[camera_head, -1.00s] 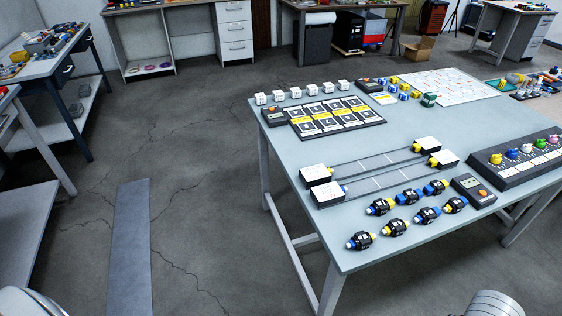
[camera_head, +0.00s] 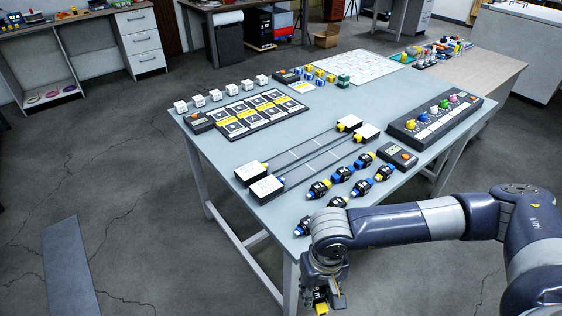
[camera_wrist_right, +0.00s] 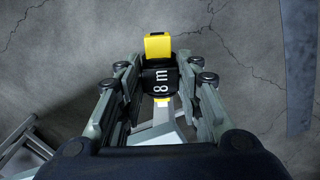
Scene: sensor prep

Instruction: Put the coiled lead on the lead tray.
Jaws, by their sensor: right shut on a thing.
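My right gripper (camera_head: 322,300) hangs beyond the table's near corner, over the floor. It is shut on a coiled lead (camera_head: 320,308), a black bundle with yellow ends. Several similar black leads (camera_head: 361,188) with blue or yellow ends lie in two rows on the table. I cannot tell for certain which thing is the lead tray. My left gripper is out of view.
The grey-blue table (camera_head: 225,150) carries two long strips with white end boxes (camera_head: 265,189), a black-and-yellow board (camera_head: 249,112), white cubes (camera_head: 199,101) and a dark panel with coloured knobs (camera_head: 434,118). Another table (camera_head: 480,72) joins behind.

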